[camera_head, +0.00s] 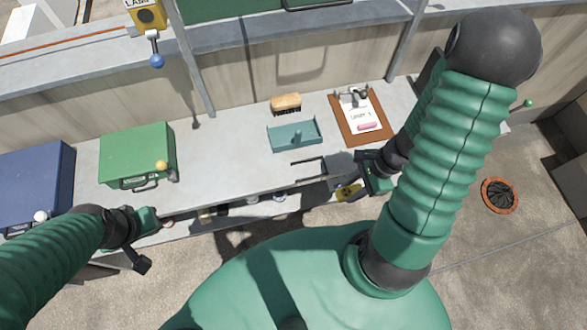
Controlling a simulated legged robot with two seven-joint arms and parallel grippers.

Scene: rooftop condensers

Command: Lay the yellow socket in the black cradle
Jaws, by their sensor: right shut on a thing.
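The yellow socket (347,193) is held by my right gripper (352,187) just off the front edge of the bench, right of centre. The gripper is shut on it, and its dark parts partly cover it. A thin black open frame (308,163), which looks like the black cradle, is at the bench's front edge, left of the socket and apart from it. My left gripper (142,242) is low at the left, in front of the bench and below the green case. I see no object in it, and its finger gap is unclear.
On the bench (235,150) are a green case (138,150), a blue case (35,180), a brush (286,102), a teal tray (295,137) and a clipboard (360,115). Small items stand on a lower shelf. An orange-rimmed basket (499,195) is on the floor at right.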

